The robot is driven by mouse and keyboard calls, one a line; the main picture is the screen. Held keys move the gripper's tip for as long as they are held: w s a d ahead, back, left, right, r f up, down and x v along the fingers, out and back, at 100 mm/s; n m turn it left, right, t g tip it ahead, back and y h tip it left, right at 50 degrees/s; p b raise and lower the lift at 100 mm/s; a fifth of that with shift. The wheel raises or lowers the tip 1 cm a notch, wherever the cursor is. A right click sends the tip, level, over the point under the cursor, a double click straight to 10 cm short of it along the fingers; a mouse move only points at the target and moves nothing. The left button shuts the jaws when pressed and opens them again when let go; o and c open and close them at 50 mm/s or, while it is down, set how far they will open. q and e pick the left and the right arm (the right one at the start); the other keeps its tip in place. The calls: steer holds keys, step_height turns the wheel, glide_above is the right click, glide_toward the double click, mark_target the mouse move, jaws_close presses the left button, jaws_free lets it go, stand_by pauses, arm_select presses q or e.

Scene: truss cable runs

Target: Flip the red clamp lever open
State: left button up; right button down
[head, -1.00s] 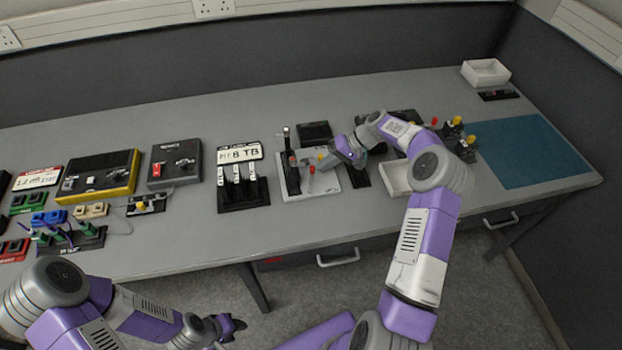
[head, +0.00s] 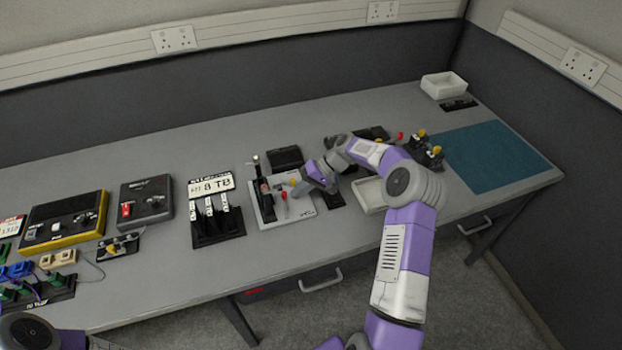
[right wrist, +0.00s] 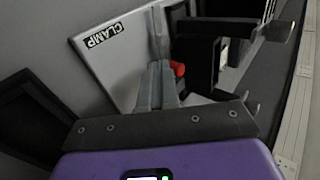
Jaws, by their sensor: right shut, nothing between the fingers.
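The clamp stands on a pale grey plate (head: 298,211) on the bench. Its red lever tip (head: 284,196) points up from the plate in the head view. In the right wrist view the red tip (right wrist: 178,69) shows just beyond and right of my fingers, near a black clamp part (right wrist: 196,52). My right gripper (head: 297,189) is shut and empty, close beside the lever at its right. Its fingers also show in the wrist view (right wrist: 157,88); I cannot tell whether they touch the lever. My left gripper is out of view.
A black rack with white labelled parts (head: 215,222) stands left of the clamp plate. A white open tray (head: 368,196) lies to its right, under my right arm. A teal mat (head: 490,155) is clear at the right. The bench front is mostly free.

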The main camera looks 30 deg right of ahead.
steer(key=d, duration=0.3)
steer(key=shift+s+d, duration=0.15)
steer(key=shift+d, duration=0.1)
steer(key=w+p+v, duration=0.2)
steer(key=v, duration=0.7)
steer(key=shift+s+d+r, duration=0.3)
steer(key=shift+d+r, duration=0.05)
